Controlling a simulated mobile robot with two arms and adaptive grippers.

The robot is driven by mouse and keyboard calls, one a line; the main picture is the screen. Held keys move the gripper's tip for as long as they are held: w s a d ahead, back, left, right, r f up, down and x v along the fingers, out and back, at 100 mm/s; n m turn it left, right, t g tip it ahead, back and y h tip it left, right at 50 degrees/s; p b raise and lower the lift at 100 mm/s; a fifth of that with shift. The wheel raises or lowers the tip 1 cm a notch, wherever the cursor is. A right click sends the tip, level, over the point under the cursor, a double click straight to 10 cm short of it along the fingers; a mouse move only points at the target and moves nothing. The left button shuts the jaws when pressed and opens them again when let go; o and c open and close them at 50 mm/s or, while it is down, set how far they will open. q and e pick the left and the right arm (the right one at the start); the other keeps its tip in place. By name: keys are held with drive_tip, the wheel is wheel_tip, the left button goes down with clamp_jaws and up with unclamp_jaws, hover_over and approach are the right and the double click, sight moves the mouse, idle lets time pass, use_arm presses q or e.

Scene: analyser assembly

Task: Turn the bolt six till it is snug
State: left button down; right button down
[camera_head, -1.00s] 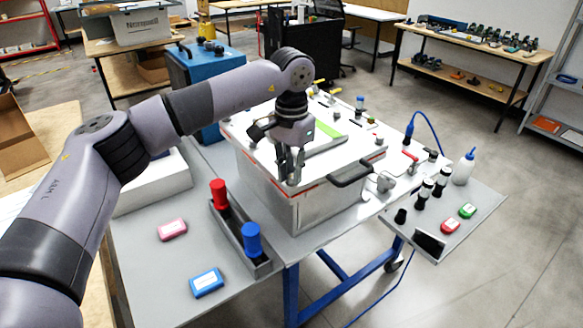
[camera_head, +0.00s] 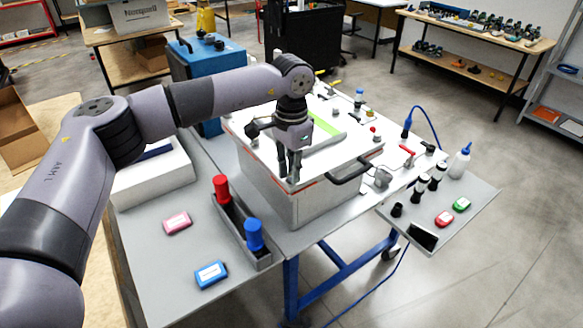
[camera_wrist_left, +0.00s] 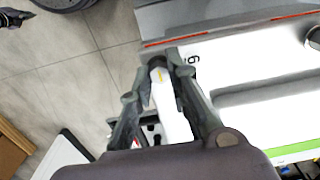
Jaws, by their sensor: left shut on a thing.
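My left gripper (camera_head: 290,177) points down at the near corner of the analyser's white top plate (camera_head: 262,152). In the left wrist view its fingertips (camera_wrist_left: 160,66) are closed around a small dark bolt head, bolt six (camera_wrist_left: 157,62), beside a printed "6" on the white plate (camera_wrist_left: 245,58). The fingers hide most of the bolt, so how deep it sits cannot be seen. In the head view the bolt is hidden by the fingers. My right gripper is in neither view.
The metal analyser box (camera_head: 296,206) has a black handle (camera_head: 350,173) in front. A grey holder (camera_head: 240,232) with red and blue-handled tools stands left of it. Pink (camera_head: 177,222) and blue (camera_head: 211,274) boxes lie on the table. A side shelf (camera_head: 465,222) holds black-capped pieces and a bottle.

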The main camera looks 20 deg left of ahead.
use_arm(q)
drive_tip(key=c, duration=1.5)
unclamp_jaws()
